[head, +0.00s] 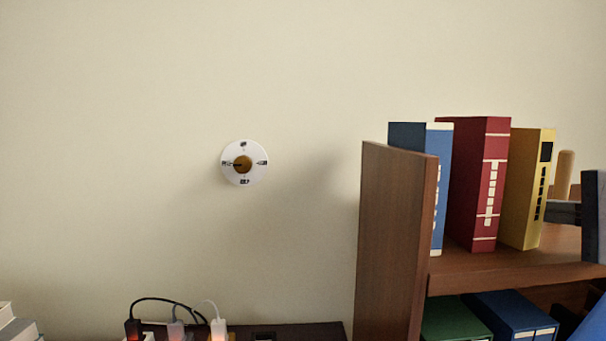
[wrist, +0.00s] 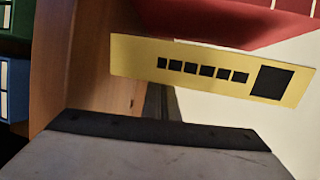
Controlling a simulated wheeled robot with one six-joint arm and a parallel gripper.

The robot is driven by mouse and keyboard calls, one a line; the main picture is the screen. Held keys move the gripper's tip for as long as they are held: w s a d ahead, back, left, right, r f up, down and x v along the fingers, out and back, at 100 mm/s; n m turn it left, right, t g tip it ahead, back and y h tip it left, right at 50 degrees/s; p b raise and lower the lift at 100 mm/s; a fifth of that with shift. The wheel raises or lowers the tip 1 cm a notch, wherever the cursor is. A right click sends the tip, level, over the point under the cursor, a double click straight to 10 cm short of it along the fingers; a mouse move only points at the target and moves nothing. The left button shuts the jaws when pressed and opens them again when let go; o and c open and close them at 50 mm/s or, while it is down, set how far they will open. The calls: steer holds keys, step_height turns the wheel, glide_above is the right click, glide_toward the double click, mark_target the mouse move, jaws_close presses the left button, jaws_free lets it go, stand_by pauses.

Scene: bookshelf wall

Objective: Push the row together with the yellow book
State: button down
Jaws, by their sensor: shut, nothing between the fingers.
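The yellow book (head: 530,190) stands upright on the upper shelf at the right end of the row. The taller red book (head: 483,185) is close on its left, and the blue book (head: 435,185) stands beyond that by the wooden side panel. My gripper (head: 549,211) is shut and empty, right of the yellow book, its fingers pointing left at the book's side. In the wrist view the yellow spine (wrist: 215,70) crosses the picture below the red book (wrist: 225,20). My narrow dark fingers (wrist: 158,100) end at the spine's lower edge. I cannot tell if they touch.
The wooden side panel (head: 395,235) bounds the row on the left. A beige rounded peg (head: 564,172) shows behind my gripper. Green (head: 455,320) and blue (head: 512,315) binders fill the shelf below. A white dial (head: 243,163) is on the wall, and plugs with cables are below it.

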mark_target(505, 211)
steer(key=shift+s+a+f+n+y, duration=0.1)
steer(key=shift+a+n+y, duration=0.05)
steer(key=shift+a, duration=0.7)
steer(key=shift+s+a+n+y, duration=0.1)
steer(key=shift+a+n+y, duration=0.05)
steer(key=shift+a, duration=0.7)
steer(key=shift+w, duration=0.1)
steer(key=shift+d, duration=2.2)
steer(key=shift+d, duration=0.1)
